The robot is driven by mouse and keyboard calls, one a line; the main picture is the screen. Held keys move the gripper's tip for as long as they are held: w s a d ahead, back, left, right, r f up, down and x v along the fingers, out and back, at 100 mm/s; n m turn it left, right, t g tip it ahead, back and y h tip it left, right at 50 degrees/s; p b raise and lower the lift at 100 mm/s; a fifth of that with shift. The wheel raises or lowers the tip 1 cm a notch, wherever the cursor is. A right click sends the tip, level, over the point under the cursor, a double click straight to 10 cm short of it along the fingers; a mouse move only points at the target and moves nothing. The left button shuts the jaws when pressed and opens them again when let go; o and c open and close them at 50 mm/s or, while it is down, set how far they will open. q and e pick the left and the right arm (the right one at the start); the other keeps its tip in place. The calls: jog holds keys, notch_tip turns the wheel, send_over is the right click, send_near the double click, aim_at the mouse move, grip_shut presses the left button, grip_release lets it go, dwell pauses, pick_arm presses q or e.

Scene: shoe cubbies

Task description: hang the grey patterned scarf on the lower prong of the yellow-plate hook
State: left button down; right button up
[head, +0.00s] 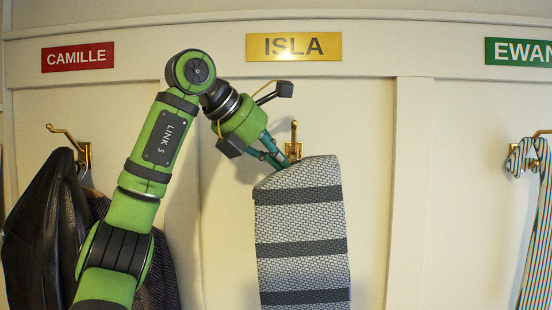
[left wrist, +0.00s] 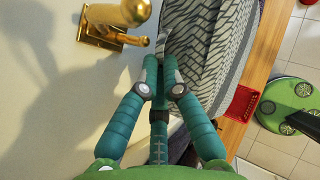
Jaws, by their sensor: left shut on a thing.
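The grey patterned scarf (head: 302,224), with dark bands, hangs folded below the yellow ISLA plate (head: 294,47). My left gripper (head: 284,160) is shut on its upper left edge. In the left wrist view the fingers (left wrist: 160,68) pinch the scarf (left wrist: 212,40) beside the brass hook. The hook (head: 294,140) shows its upper part just above the scarf's top; its lower part is hidden there. In the left wrist view the hook (left wrist: 105,32) is left of the scarf, its small prong pointing toward the scarf's edge. My right gripper is not in view.
A red CAMILLE plate (head: 77,57) and a hook with a dark leather jacket (head: 42,235) are at left. A green EWAN plate (head: 518,51) and a striped scarf (head: 538,220) are at right. Below are a wooden bench (left wrist: 262,75) and a red basket (left wrist: 241,102).

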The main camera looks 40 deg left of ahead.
pick_arm(q)
jog(key=shift+w+a, duration=0.95)
jog(key=shift+w, duration=0.2)
jog(key=shift+w+a+f, duration=0.45)
jog(key=shift+f, duration=0.2)
jog(key=c, duration=1.3)
grip_release()
jog(key=shift+c, duration=0.2)
jog(key=shift+s+r, duration=0.1)
jog(key=shift+s, duration=0.05)
jog(key=v, duration=1.1)
jog(key=shift+s+r, duration=0.25)
jog(key=shift+s, duration=0.05)
